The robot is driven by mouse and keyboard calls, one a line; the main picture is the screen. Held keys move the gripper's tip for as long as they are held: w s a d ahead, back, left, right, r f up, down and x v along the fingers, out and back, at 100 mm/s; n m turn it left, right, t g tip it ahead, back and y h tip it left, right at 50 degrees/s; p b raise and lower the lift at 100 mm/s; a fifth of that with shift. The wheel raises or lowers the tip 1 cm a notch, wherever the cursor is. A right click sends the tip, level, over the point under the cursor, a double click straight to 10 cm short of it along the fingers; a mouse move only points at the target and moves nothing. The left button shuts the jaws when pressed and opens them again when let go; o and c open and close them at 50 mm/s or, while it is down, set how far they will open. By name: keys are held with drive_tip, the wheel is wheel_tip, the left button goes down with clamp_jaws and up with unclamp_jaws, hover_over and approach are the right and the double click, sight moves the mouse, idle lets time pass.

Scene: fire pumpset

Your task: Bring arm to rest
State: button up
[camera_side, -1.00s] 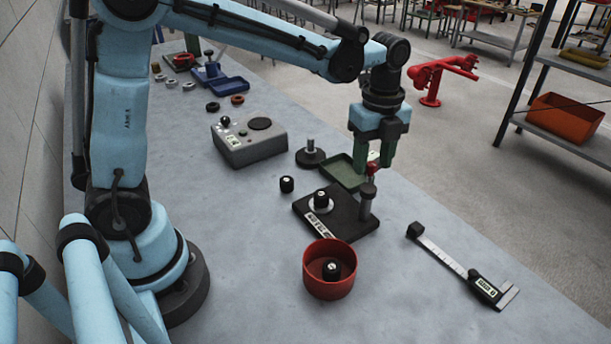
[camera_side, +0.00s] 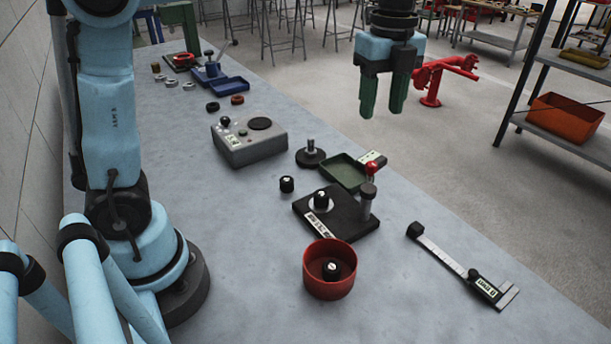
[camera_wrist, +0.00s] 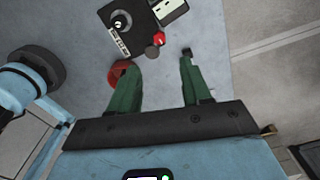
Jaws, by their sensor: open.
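My gripper (camera_side: 383,112) has green fingers that hang down, empty, high above the table near its far right edge in the side view. In the wrist view the two fingers (camera_wrist: 158,100) stand apart with nothing between them. Below, the black plate fixture (camera_side: 338,222) carries a black knob piece (camera_side: 321,199) on a light disc and a grey post (camera_side: 367,200) with a red-tipped part (camera_side: 371,171) behind it. The fixture (camera_wrist: 128,38) also shows in the wrist view.
A red bowl (camera_side: 318,284) holds a black knob. A caliper-like gauge (camera_side: 458,262) lies at right. A grey box (camera_side: 248,146), green tray (camera_side: 343,172), black round base (camera_side: 310,157) and blue tray (camera_side: 229,86) stand farther back. Table space between the bowl and gauge is clear.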

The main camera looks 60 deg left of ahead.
drive_tip(key=shift+r, duration=0.3)
drive_tip(key=s+a+f+n+t, duration=0.2)
drive_tip(key=s+n, duration=0.4)
drive_tip(key=n, duration=0.4)
drive_tip(key=s+a+f+n+t, duration=0.2)
drive_tip(key=s+f+n+t, duration=0.3)
drive_tip(key=n, duration=0.5)
wheel_tip(320, 180, down, 3)
drive_tip(key=shift+s+a+r+n, duration=0.2)
drive_tip(key=shift+s+a+n, duration=0.2)
drive_tip(key=shift+s, duration=0.15)
